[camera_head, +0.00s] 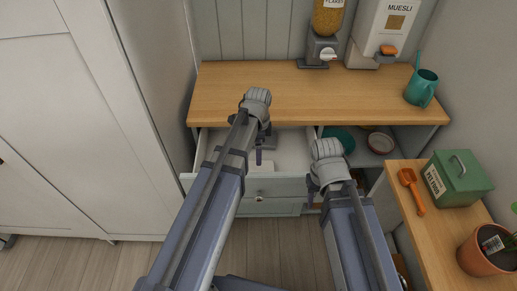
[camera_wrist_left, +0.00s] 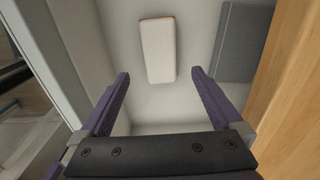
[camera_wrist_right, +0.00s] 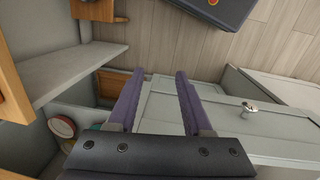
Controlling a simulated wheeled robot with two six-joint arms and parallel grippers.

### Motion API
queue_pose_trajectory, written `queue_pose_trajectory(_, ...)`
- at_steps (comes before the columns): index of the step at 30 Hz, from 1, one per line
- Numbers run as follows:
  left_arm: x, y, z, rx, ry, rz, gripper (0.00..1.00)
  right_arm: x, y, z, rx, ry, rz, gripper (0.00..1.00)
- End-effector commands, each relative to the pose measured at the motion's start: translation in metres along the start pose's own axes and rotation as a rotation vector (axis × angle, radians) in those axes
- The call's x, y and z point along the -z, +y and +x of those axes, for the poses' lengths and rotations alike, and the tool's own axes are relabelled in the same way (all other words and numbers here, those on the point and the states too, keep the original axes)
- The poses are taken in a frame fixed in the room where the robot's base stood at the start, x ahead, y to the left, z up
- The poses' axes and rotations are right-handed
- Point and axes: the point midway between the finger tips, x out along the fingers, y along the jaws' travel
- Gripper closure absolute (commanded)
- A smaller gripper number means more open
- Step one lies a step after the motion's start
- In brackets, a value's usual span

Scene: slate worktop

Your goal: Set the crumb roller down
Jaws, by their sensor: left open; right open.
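The crumb roller appears to be the white, rounded block (camera_wrist_left: 157,50) with a thin orange edge in the left wrist view. It lies on the pale floor of the open drawer (camera_head: 290,186). My left gripper (camera_wrist_left: 160,78) is open above the drawer, its fingertips just short of the block, with nothing between them. In the head view my left arm covers part of the drawer. My right gripper (camera_wrist_right: 159,74) is open and empty, in front of the cabinet to the right of the drawer.
A grey flat item (camera_wrist_left: 240,42) lies in the drawer beside the block. The wooden worktop (camera_head: 300,95) overhangs the drawer. The side bench holds an orange scoop (camera_head: 412,190), a green box (camera_head: 456,180) and a plant pot (camera_head: 484,252).

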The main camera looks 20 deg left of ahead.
Motion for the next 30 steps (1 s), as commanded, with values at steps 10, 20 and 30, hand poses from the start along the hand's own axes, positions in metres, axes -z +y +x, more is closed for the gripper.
queue_pose_trajectory(10,0.000,0.000,-0.024,0.000,0.000,0.000,0.00,-0.001,0.002,-0.024,0.000,0.000,0.000,0.50)
queue_pose_trajectory(20,0.000,0.000,-0.023,0.000,0.000,0.000,0.00,-0.001,0.002,-0.023,0.000,0.000,0.000,0.50)
queue_pose_trajectory(30,0.000,0.000,-0.023,0.000,0.000,0.000,0.00,-0.001,0.002,-0.023,0.000,0.000,0.000,0.50)
